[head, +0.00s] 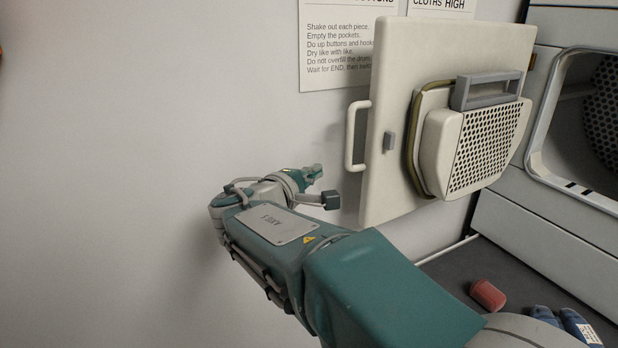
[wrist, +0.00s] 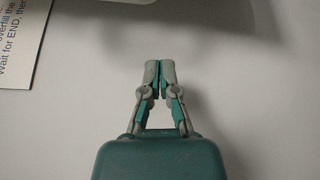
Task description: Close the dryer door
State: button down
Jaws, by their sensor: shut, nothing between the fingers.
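The dryer door (head: 388,185) is a cream panel that stands wide open in the head view. Its inner side shows, with a perforated lint housing (head: 485,150) and a grey handle on it. A pale bar handle (head: 350,135) sits on the door's left edge. The dryer opening (head: 575,130) is at the right, with a dark perforated drum inside. My gripper (head: 320,173) is just left of the door, a little below the bar handle and apart from it in the picture. In the wrist view my gripper (wrist: 160,68) is shut and empty, with pale wall beyond.
A sign (head: 335,50) hangs on the wall behind the door and also shows in the wrist view (wrist: 22,35). A red object (head: 487,294) and blue items (head: 570,322) lie on the dark floor at lower right. The wall side at left is clear.

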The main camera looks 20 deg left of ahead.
jog(key=x, duration=0.2)
jog(key=a+x, duration=0.1)
jog(key=x, duration=0.1)
jog(key=shift+w+d+f, duration=0.1)
jog(key=shift+w, duration=0.1)
jog(key=d, duration=0.1)
jog(key=s+d, duration=0.1)
jog(key=s+d+r, duration=0.1)
jog(key=d, duration=0.1)
jog(key=shift+s+d, duration=0.1)
jog(key=shift+s, duration=0.05)
